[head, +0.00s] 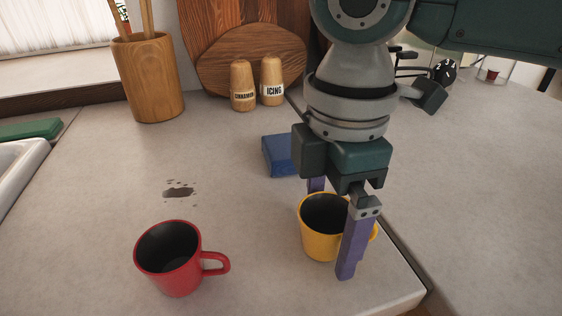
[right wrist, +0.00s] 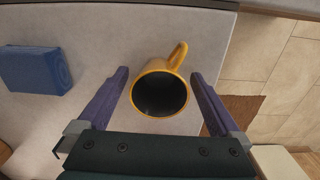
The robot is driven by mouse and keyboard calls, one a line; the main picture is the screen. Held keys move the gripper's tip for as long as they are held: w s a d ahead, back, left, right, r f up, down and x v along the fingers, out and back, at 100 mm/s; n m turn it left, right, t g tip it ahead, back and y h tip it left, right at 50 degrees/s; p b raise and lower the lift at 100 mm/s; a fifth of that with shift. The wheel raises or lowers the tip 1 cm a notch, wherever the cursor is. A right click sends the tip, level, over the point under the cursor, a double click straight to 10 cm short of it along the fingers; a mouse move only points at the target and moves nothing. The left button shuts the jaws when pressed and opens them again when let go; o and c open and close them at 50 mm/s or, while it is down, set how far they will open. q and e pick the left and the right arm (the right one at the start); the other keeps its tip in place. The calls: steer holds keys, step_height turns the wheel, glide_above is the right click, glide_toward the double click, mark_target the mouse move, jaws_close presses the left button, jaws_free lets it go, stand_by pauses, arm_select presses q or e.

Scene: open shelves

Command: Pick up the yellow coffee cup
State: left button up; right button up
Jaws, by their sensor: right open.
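The yellow coffee cup (head: 316,243) stands upright on the counter near its front right corner, with a dark inside. My right gripper (head: 331,232) comes down from above, its purple fingers open on either side of the cup. One finger hides part of the cup and its handle in the head view. In the right wrist view the yellow cup (right wrist: 152,113) sits between the two spread fingers of the right gripper (right wrist: 160,85), apart from both, with its handle pointing up and right. My left gripper is not in view.
A red cup (head: 170,259) stands to the left. A blue block (head: 278,156) lies behind the yellow cup, and a dark stain (head: 179,191) marks the counter (head: 90,215). Two wooden shakers (head: 243,86) and a wooden utensil holder (head: 148,80) stand farther back. The counter's edge is close by.

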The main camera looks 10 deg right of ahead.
steer(key=shift+f, duration=0.2)
steer(key=shift+r, duration=0.1)
steer(key=c, duration=1.6)
